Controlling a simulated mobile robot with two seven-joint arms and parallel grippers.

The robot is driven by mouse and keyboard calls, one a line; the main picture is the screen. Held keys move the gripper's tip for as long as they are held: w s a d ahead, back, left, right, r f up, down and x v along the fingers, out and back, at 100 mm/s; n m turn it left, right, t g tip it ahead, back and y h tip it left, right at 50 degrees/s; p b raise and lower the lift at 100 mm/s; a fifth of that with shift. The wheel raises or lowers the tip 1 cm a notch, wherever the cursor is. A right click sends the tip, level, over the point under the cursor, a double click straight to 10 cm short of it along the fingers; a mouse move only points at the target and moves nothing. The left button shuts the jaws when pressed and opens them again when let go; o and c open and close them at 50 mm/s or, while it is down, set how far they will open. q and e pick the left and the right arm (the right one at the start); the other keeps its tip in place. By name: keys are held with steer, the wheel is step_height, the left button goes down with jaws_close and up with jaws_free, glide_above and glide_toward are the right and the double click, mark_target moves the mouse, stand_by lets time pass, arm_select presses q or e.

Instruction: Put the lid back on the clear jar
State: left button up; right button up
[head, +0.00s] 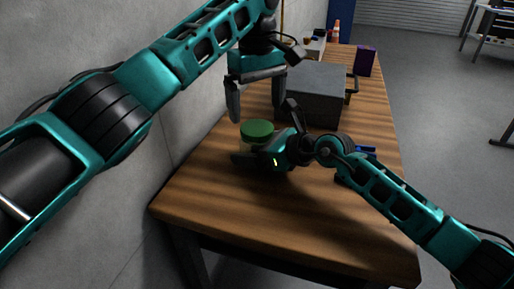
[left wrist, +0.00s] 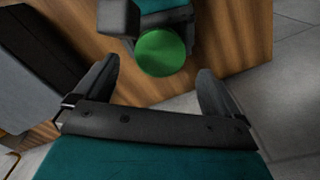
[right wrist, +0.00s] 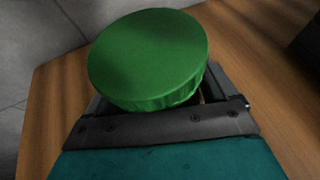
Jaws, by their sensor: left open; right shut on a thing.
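The green lid (head: 257,129) sits over the top of the clear jar (head: 244,146), near the table's left edge. My right gripper (head: 252,157) is shut on the jar just below the lid. In the right wrist view the lid (right wrist: 150,57) fills the middle and hides most of the jar and fingertips. I cannot tell whether the lid is fully seated. My left gripper (head: 256,110) is open and empty, fingers pointing down, above and behind the lid. In the left wrist view the lid (left wrist: 162,53) shows beyond and between the open fingers.
A grey box (head: 314,92) stands on the wooden table (head: 230,205) just behind the jar. A purple box (head: 365,61) is farther back, and a blue object (head: 366,150) lies right of my right wrist. The wall runs close along the left. The table's front is clear.

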arm_select(q)
steer(key=shift+o, duration=0.3)
steer(key=shift+r, duration=0.15)
step_height(320, 180, up, 7)
steer(key=shift+r, duration=0.15)
stand_by(0.3)
arm_select(e)
steer(key=o, duration=1.9)
steer(key=shift+c, duration=0.2)
arm_select(q)
steer(key=shift+r+p, duration=0.55)
arm_select(e)
steer(key=v, duration=1.3)
steer(key=shift+f, duration=0.1)
